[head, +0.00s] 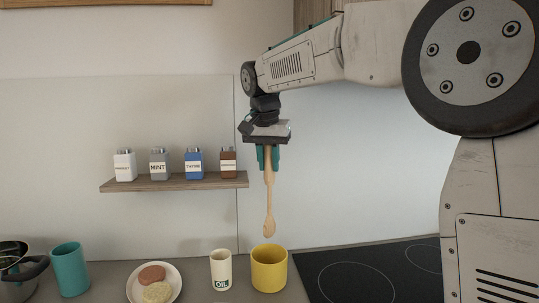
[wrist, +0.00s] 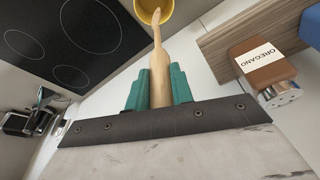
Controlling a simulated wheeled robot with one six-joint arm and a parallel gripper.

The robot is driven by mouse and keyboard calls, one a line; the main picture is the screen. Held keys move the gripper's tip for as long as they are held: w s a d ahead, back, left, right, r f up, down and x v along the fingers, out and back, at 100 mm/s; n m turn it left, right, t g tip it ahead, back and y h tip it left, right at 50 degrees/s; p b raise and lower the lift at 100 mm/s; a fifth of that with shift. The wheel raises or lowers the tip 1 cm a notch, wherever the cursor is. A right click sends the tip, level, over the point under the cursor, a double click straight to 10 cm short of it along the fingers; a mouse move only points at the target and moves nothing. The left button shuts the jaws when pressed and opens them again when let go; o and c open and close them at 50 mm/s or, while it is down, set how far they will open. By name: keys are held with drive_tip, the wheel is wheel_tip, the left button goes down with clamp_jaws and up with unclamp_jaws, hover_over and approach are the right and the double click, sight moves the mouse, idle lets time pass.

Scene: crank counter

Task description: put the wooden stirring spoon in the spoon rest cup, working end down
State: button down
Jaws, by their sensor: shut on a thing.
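My gripper (head: 268,166) is shut on the handle of the wooden stirring spoon (head: 269,204). The spoon hangs upright, its wider working end down. In the head view that end shows just above the rim of the yellow cup (head: 268,275), apart from it. The yellow cup stands upright on the counter, and I take it as the spoon rest cup, though no label shows. In the wrist view the teal fingers (wrist: 159,88) hold the spoon (wrist: 161,58) between them, and its far end overlaps the yellow cup (wrist: 150,9) at the top edge.
A white cup marked OIL (head: 220,270) stands just left of the yellow cup. Further left are a plate (head: 174,273) with two round items, a teal cup (head: 69,270) and a dark pot (head: 18,270). A black hob (head: 372,272) lies right. A wall shelf (head: 175,184) holds several spice jars.

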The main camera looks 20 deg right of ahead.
sight(267, 178)
drive_tip(key=shift+s+a+f+x, duration=0.1)
drive_tip(key=shift+s+a+x, duration=0.2)
drive_tip(key=shift+x, duration=1.6)
drive_tip(key=shift+s+a+f+x, duration=0.15)
drive_tip(key=shift+s+x, duration=0.25)
drive_tip(key=shift+x, duration=1.5)
drive_tip(key=shift+s+a+f+x, duration=0.1)
drive_tip(key=shift+s+a+x, duration=0.3)
drive_tip(key=shift+x, duration=1.5)
drive_tip(key=c, duration=1.1)
unclamp_jaws()
drive_tip(key=shift+c, duration=0.2)
drive_tip(key=shift+s+r, duration=0.1)
drive_tip(key=shift+r, duration=0.05)
drive_tip(key=v, duration=0.7)
drive_tip(key=shift+r, duration=0.3)
